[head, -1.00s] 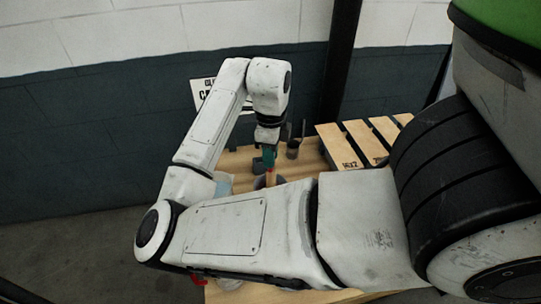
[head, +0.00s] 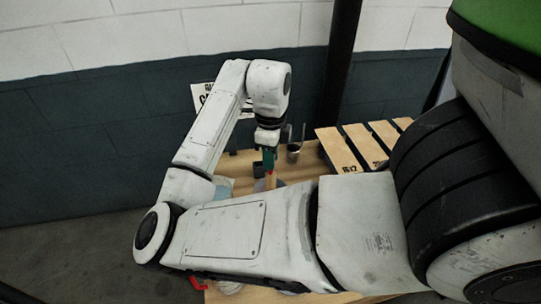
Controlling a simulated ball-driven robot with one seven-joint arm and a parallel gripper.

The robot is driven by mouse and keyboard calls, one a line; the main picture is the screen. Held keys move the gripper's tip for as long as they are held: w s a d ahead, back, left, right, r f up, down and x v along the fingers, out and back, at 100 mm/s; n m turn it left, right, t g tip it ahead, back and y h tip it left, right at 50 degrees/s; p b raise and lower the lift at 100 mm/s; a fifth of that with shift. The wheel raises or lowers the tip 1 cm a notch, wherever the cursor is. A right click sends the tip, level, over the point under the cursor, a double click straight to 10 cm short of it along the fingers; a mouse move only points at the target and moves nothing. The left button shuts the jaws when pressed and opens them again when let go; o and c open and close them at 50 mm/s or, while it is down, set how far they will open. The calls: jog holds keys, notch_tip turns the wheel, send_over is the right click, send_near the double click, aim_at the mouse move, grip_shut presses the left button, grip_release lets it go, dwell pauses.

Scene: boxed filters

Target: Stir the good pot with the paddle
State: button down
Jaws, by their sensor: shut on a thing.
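My gripper (head: 268,160) points down over the wooden table (head: 240,161), behind my forearm in the head view. It is shut on the paddle (head: 271,180), of which a short orange-brown stretch shows below the jaws. The paddle's lower end is hidden behind my arm. A grey pot (head: 259,185) shows in part just left of the paddle, mostly hidden by my arm. I cannot tell whether the paddle is inside it, or whether it is the good pot.
A dark cup with upright sticks (head: 294,150) stands behind and right of my gripper. A slatted wooden pallet or crate (head: 335,148) lies to the right. A pale blue container (head: 223,186) is partly hidden at the left. A white sign (head: 204,97) stands at the back by the wall.

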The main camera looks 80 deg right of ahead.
jog(key=shift+r, duration=3)
